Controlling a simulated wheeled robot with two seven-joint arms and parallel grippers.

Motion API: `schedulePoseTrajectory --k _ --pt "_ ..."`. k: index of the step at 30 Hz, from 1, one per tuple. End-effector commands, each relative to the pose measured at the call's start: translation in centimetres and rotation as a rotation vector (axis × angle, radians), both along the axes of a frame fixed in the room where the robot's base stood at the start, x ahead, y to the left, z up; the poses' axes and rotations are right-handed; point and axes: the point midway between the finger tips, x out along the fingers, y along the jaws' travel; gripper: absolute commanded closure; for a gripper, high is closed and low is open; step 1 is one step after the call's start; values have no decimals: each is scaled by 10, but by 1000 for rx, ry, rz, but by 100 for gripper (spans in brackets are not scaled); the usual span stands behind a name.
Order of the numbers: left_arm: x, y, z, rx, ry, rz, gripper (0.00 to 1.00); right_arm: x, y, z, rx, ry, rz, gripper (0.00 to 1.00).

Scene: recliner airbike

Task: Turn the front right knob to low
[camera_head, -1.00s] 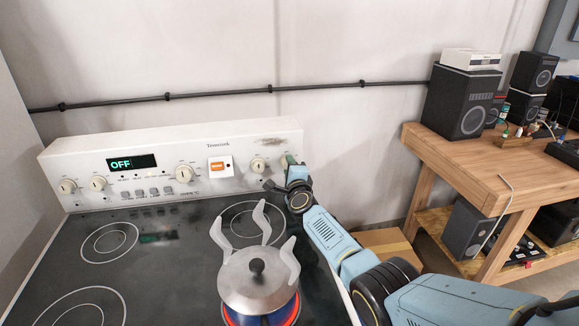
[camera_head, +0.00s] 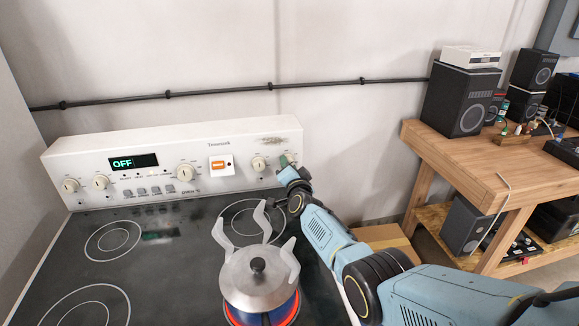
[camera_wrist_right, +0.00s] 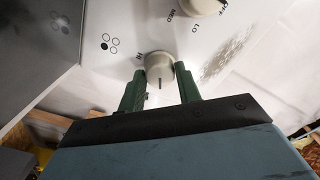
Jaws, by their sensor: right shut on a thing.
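In the head view my right gripper (camera_head: 291,168) is at the right end of the white stove's control panel (camera_head: 130,150), over the rightmost knob (camera_head: 291,157), which it mostly hides. In the right wrist view the two green fingers (camera_wrist_right: 159,85) are on either side of that pale round knob (camera_wrist_right: 158,68), shut on it. A dark mark shows on the knob's face, and "HI" is printed beside it. A second knob (camera_wrist_right: 205,5) with "LO", "MED" and "OFF" marks is at the top edge. It appears to be the knob (camera_head: 258,164) left of my gripper. My left gripper is not in view.
A lidded metal pot (camera_head: 259,280) stands on a glowing red burner (camera_head: 291,311), close to my right arm. The panel display (camera_head: 133,162) reads "OFF". A wooden bench (camera_head: 500,175) with speakers stands at right. Most of the cooktop's left side is clear.

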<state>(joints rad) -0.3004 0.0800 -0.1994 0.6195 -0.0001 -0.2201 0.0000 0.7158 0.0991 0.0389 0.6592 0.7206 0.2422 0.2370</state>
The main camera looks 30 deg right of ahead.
Motion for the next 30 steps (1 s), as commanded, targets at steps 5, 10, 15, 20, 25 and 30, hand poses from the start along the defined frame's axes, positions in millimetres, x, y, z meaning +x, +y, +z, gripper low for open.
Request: schedulePoseTrajectory --k 5,10,15,20,25,30 --pt "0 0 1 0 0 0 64 0 0 -1 -49 16 1 89" --pt "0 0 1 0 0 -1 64 0 0 -1 -66 20 0 89" --pt "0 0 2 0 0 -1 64 0 0 -1 -69 21 0 89" --pt "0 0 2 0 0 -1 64 0 0 -1 -68 21 0 89" --pt "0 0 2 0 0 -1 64 0 0 -1 -68 19 0 49" --pt "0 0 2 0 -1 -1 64 0 0 -1 -67 19 0 45"
